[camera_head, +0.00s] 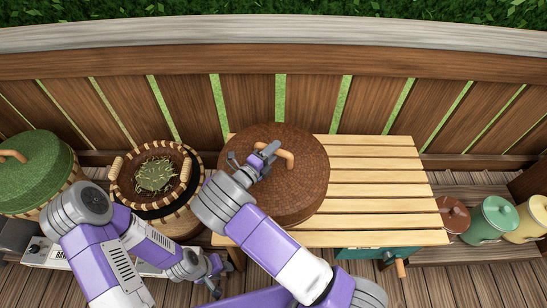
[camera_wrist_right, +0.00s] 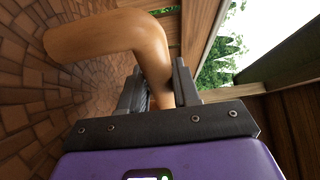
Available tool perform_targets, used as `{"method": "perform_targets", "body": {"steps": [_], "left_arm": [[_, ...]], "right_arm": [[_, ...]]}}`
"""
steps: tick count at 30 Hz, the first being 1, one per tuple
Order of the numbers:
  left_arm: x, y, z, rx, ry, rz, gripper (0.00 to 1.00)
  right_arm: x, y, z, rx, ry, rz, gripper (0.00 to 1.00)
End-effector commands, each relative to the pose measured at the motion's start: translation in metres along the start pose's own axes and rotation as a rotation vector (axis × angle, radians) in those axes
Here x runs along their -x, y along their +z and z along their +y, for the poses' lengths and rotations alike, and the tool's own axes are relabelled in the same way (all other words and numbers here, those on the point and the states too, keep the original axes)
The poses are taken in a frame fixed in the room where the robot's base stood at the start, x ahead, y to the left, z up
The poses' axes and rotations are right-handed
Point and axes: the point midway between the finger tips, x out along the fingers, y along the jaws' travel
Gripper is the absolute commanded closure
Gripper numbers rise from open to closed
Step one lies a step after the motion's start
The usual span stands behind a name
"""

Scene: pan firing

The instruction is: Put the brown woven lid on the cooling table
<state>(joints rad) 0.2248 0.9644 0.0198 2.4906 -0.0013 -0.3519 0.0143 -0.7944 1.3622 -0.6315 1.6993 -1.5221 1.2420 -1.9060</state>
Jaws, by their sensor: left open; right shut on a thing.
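The brown woven lid (camera_head: 300,190) is round with a tan wooden handle (camera_head: 287,156). In the head view it lies flat over the left part of the slatted wooden cooling table (camera_head: 375,190); whether it touches the slats I cannot tell. My right gripper (camera_head: 268,152) is shut on the lid's handle. The right wrist view shows the handle (camera_wrist_right: 125,38) between the fingers (camera_wrist_right: 157,90), with the woven lid surface (camera_wrist_right: 45,105) to the left. My left gripper (camera_head: 218,270) is open and empty, low, left of the table.
An open basket (camera_head: 187,167) holding green leaves stands left of the table. A green-lidded basket (camera_head: 45,165) is at the far left. Lidded brown, green and yellow pots (camera_head: 493,218) stand at the right. A wooden fence (camera_head: 310,105) runs behind. The table's right part is clear.

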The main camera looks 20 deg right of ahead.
Motion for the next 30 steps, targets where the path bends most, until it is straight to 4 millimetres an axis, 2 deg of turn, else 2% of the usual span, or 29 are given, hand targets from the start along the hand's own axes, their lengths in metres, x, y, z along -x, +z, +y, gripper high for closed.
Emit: {"method": "perform_targets", "body": {"steps": [1,4,15,16,20,21,30], "left_arm": [[-0.006,0.0,-0.002,0.0,0.0,0.0,0.57],[-0.01,0.0,-0.004,0.0,0.0,0.0,0.57],[-0.009,0.0,-0.004,0.0,0.0,0.0,0.57],[-0.009,0.0,-0.004,0.0,0.0,0.0,0.57],[-0.009,0.0,-0.003,0.0,0.0,0.0,0.57],[-0.009,0.0,-0.003,0.0,0.0,0.0,0.57],[-0.008,0.0,-0.003,0.0,0.0,0.0,0.57]], "right_arm": [[-0.001,0.0,0.011,0.002,-0.002,0.001,1.0],[-0.001,-0.001,0.022,0.002,-0.002,0.001,1.0],[0.0,0.0,0.025,0.001,-0.002,0.001,1.0],[0.0,-0.001,0.025,0.001,0.0,0.0,0.66],[0.0,-0.001,0.025,0.001,0.0,0.0,0.46],[0.0,-0.001,0.025,0.001,0.0,0.0,0.43],[0.0,-0.001,0.022,0.001,0.0,0.001,0.43]]}}
